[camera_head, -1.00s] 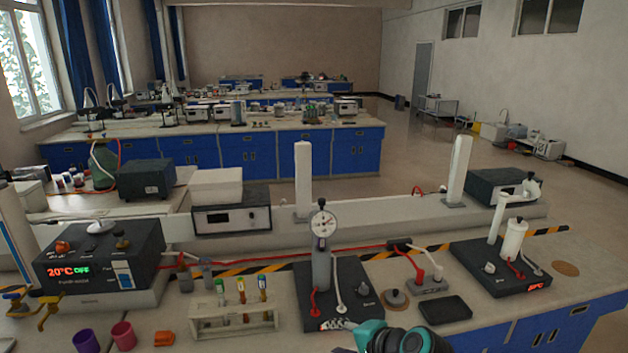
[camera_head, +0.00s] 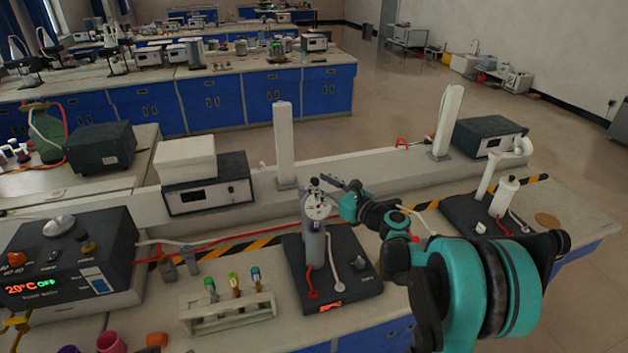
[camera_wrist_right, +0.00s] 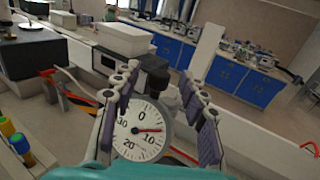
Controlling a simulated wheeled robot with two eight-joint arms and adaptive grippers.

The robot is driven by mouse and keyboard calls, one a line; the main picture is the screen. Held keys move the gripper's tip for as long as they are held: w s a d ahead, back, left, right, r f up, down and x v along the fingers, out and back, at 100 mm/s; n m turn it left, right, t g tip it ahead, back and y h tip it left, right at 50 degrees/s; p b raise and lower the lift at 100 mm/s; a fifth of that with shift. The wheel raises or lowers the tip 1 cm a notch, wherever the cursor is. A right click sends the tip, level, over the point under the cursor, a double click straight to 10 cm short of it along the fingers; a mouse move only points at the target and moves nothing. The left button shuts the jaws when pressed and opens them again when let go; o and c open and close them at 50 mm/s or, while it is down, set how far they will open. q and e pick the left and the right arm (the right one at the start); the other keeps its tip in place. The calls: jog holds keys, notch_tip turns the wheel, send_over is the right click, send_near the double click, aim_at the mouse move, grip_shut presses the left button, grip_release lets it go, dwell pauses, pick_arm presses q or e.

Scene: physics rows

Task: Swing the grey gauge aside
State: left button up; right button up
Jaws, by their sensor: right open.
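The grey gauge (camera_head: 316,207) has a round white dial and sits on top of a grey cylinder on a dark base (camera_head: 360,285). In the right wrist view the dial (camera_wrist_right: 143,132) shows large, facing the camera, with a red needle. My right gripper (camera_head: 327,188) is at the gauge's upper right in the head view. In the right wrist view its two ribbed fingers (camera_wrist_right: 158,85) are apart, with the dial between them in the picture. I cannot tell whether either finger touches the gauge. My left gripper is in neither view.
A rack of coloured tubes (camera_head: 228,312) stands left of the base. A control box (camera_head: 75,255) reading 20°C OFF is further left. Another dark-based device (camera_head: 485,222) stands to the right, beyond my arm. Red and white leads run nearby.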

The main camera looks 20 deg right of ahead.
jog(key=shift+w+a+f, duration=0.1)
jog(key=shift+w+a, duration=0.25)
jog(key=shift+w, duration=0.3)
jog(key=shift+w+a, duration=0.25)
jog(key=shift+w, duration=0.15)
jog(key=shift+c, duration=0.2)
grip_shut()
jog(key=shift+a, duration=0.15)
